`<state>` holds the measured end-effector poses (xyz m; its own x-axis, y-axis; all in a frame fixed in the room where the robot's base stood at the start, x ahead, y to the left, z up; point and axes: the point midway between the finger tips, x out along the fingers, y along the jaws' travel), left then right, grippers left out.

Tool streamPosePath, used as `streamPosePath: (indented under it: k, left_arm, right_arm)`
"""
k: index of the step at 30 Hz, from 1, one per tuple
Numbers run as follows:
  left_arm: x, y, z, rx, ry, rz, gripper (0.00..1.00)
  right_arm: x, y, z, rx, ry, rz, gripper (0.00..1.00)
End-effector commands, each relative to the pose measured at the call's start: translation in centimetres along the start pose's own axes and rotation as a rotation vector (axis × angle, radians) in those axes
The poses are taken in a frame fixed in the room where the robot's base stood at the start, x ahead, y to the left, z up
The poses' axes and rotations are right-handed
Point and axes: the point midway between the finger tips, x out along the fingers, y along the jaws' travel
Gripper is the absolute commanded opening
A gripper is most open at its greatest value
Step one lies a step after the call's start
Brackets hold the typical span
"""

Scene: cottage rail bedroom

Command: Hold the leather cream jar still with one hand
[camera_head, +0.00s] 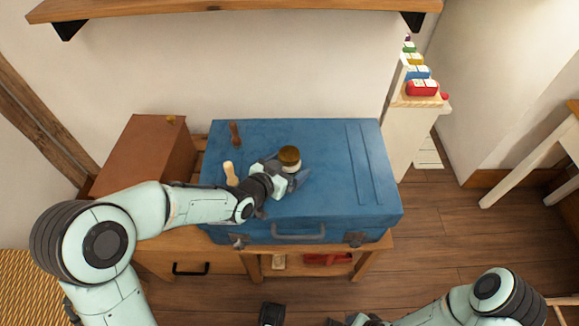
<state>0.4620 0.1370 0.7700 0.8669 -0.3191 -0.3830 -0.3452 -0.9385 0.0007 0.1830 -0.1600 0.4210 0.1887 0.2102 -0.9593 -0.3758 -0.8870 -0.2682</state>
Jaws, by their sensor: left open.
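The leather cream jar (290,157), with a brown-gold lid and a pale body, stands upright on the blue trunk (335,205). My left gripper (294,172) is open at the jar's near side, low over the trunk top. The fingers partly hide the jar's base, and I cannot tell whether they touch it. My right arm (440,312) comes in at the bottom right, well away from the trunk. Its gripper end is at the bottom edge and too cut off to read.
A cream-coloured handled object (230,173) and a dark brown upright object (235,133) are left of the jar. A brown box (145,150) stands left of the trunk. A wooden shelf (230,12) hangs above. The trunk's right side is clear.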

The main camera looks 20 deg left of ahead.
Motion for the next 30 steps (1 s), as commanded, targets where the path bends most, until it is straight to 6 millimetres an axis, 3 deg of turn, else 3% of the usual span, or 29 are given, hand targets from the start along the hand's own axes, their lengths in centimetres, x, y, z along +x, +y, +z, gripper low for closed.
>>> streamPosePath:
  k: [3,10,16,17,25,30]
  left_arm:
    - [0.9,0.0,0.1,0.001,0.000,0.000,0.94]
    - [0.9,0.0,0.0,0.001,0.000,-0.001,0.94]
    - [0.9,0.0,0.0,0.001,0.000,-0.001,0.29]
    - [0.9,0.0,0.0,0.001,0.000,-0.001,0.27]
    - [0.8,0.0,-0.4,0.001,0.004,-0.001,0.27]
    - [-0.1,0.0,-2.6,0.002,0.009,-0.002,0.27]
  right_arm:
    - [0.2,0.1,-0.3,0.001,0.008,0.001,0.43]
    - [0.2,0.1,-0.3,0.001,0.009,0.001,0.43]
    - [0.2,0.1,-0.3,0.001,0.009,0.001,0.43]
    - [0.2,0.1,-0.3,0.001,0.009,0.000,0.43]
    - [0.1,0.0,-0.2,0.000,0.006,0.000,0.43]
    - [-0.7,-0.2,0.6,-0.002,-0.018,-0.002,0.43]
